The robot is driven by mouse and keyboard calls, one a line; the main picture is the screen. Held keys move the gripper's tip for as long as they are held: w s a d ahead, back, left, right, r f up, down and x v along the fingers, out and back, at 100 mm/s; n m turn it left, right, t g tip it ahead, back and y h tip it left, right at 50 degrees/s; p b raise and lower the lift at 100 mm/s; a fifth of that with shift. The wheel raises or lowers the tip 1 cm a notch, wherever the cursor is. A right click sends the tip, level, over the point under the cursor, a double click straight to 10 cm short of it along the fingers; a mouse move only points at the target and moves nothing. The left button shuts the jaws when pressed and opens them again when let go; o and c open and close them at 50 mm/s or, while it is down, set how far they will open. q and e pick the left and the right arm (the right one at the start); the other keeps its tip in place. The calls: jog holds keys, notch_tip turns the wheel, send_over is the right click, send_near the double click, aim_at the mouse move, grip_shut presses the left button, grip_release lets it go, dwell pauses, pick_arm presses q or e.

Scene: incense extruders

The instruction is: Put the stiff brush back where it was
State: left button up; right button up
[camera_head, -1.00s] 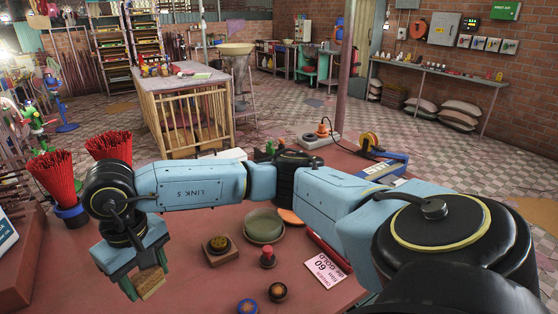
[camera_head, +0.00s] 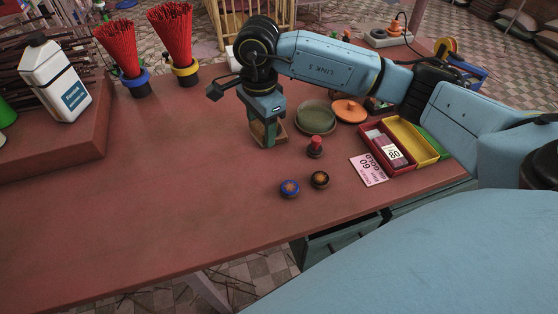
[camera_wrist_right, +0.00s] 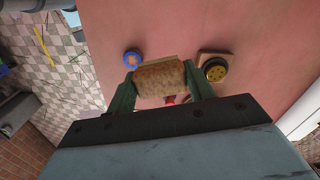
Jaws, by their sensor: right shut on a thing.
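My right gripper (camera_head: 263,132) is over the left-middle of the red-brown table (camera_head: 170,190), fingers pointing down. It is shut on the stiff brush (camera_head: 257,128), a tan wooden-looking block. In the right wrist view the brush (camera_wrist_right: 160,80) sits crosswise between the two green fingers (camera_wrist_right: 160,88). I cannot tell in the head view whether the brush touches the table. A wooden block with a brass die (camera_wrist_right: 215,70) is beside the right finger in the wrist view; in the head view it is mostly hidden behind the gripper. My left gripper is not in view.
A pink card (camera_head: 368,170) and colored trays (camera_head: 410,139) lie to the right. The table's left front is clear.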

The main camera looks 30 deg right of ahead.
aim_at(279, 162)
jog(key=m, duration=0.2)
jog(key=d+f+m, duration=0.1)
jog(key=m, duration=0.2)
jog(key=w+m, duration=0.1)
jog(key=m, duration=0.2)
jog(key=shift+d+f, duration=0.2)
jog(key=shift+d, duration=0.15)
jog(key=d+f+m, duration=0.1)
jog(key=f+m, duration=0.3)
jog(key=m, duration=0.2)
jog(key=w+d+f+m, duration=0.1)
jog(key=d+f+m, duration=0.1)
jog(key=f+m, duration=0.3)
jog(key=d+f+m, duration=0.1)
jog(key=f+m, duration=0.3)
jog(key=m, duration=0.2)
jog(key=shift+w+d+f+m, duration=0.15)
jog(key=shift+m, duration=0.15)
jog(key=shift+f, duration=0.1)
jog(key=o, duration=0.5)
jog(key=shift+f, duration=0.1)
jog(key=o, duration=0.4)
jog(key=shift+o, duration=0.2)
